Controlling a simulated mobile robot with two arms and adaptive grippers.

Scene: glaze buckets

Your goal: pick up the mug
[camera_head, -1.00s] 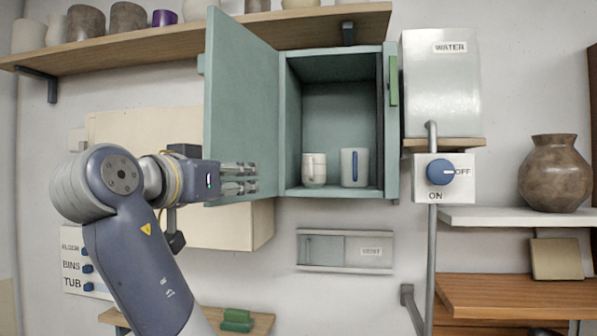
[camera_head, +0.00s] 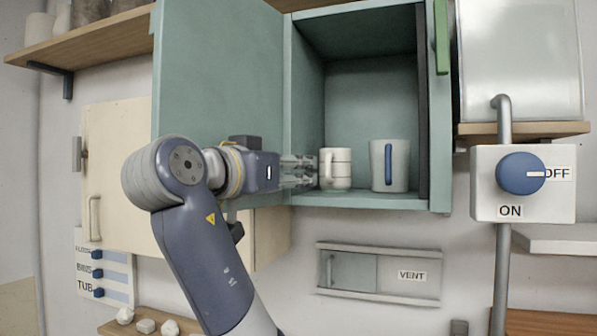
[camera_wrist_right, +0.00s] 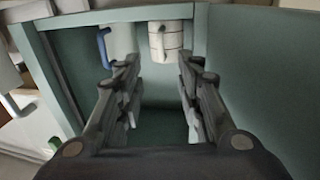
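A white banded mug (camera_head: 337,169) stands upright on the floor of the open green cabinet, its handle on the left side. A taller pale mug (camera_head: 398,166) with a blue handle stands to its right. My right gripper (camera_head: 312,171) is at the cabinet opening, its fingertips close to the left side of the banded mug. In the right wrist view the right gripper (camera_wrist_right: 159,72) is open with nothing between its fingers. There the banded mug (camera_wrist_right: 166,42) is beyond the fingertips, and the blue-handled mug (camera_wrist_right: 119,40) is partly behind one finger. My left gripper is not in view.
The open cabinet door (camera_head: 215,95) stands left of the opening, behind my arm. The cabinet's right wall (camera_head: 440,130) is close to the taller mug. A water switch (camera_head: 521,174) and a pipe (camera_head: 502,260) are to the right. A vent panel (camera_head: 378,272) is below.

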